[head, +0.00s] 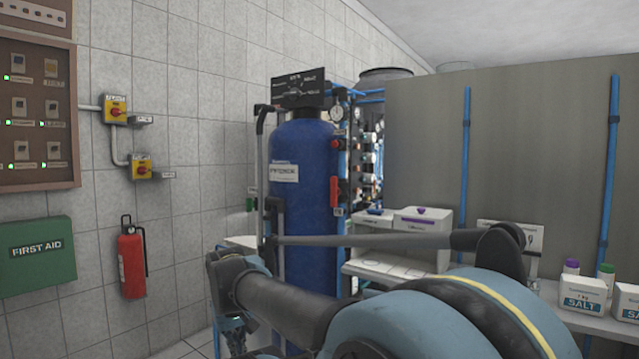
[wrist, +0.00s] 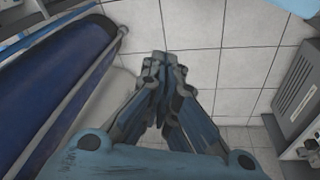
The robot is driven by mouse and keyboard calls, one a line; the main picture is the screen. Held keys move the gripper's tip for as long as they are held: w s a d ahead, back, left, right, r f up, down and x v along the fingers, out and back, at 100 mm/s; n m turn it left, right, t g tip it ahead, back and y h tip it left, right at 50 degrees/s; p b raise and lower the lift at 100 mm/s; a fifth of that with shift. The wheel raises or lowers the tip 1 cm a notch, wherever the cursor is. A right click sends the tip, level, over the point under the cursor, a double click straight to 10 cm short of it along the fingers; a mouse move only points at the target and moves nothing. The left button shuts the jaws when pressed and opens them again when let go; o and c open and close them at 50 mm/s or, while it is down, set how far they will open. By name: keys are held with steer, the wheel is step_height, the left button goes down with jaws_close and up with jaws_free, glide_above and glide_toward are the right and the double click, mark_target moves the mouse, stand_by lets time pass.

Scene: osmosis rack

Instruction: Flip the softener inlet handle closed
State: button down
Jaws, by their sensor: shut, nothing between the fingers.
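A tall blue tank (head: 300,175) with a white label and a dark head stands in the middle of the head view. The label is too blurred to read. A red handle (head: 335,144) and a longer red part (head: 334,191) sit on the piping along its right side; I cannot tell which is the softener inlet handle. In the wrist view the tank (wrist: 40,95) lies along the left, with a pipe beside it. My gripper (wrist: 165,62) is shut and empty, apart from the tank, over the tiled floor. No red handle shows in the wrist view.
A bench with white boxes (head: 423,222) and salt packs (head: 582,294) stands at the right, below a grey panel (head: 420,130) with blue pipes. A fire extinguisher (head: 132,260) and first aid box (head: 37,257) hang at the left. A grey unit (wrist: 295,95) borders the right wrist view.

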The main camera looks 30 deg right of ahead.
steer(key=w+d+r+h, duration=0.5)
steer(key=w+d+r, duration=0.2)
steer(key=d+r, duration=0.3)
steer(key=n+h, duration=0.2)
steer(key=h, duration=1)
glide_toward(320, 180)
steer(key=s+a, duration=0.2)
steer(key=s, duration=0.1)
steer(key=shift+s+a+r, duration=0.1)
steer(key=shift+s+r, duration=0.15)
steer(key=shift+r, duration=0.1)
steer(key=shift+w+d, duration=0.25)
steer(key=shift+d, duration=1.4)
steer(key=shift+w+d, duration=0.25)
steer(key=shift+d, duration=1.4)
steer(key=shift+w+d, duration=0.25)
steer(key=shift+d, duration=1.4)
steer(key=shift+s+m, duration=0.1)
steer(key=shift+m, duration=0.2)
steer(key=shift+d, duration=0.15)
steer(key=shift+s+r+m+y, duration=0.1)
steer(key=shift+m+y, duration=0.2)
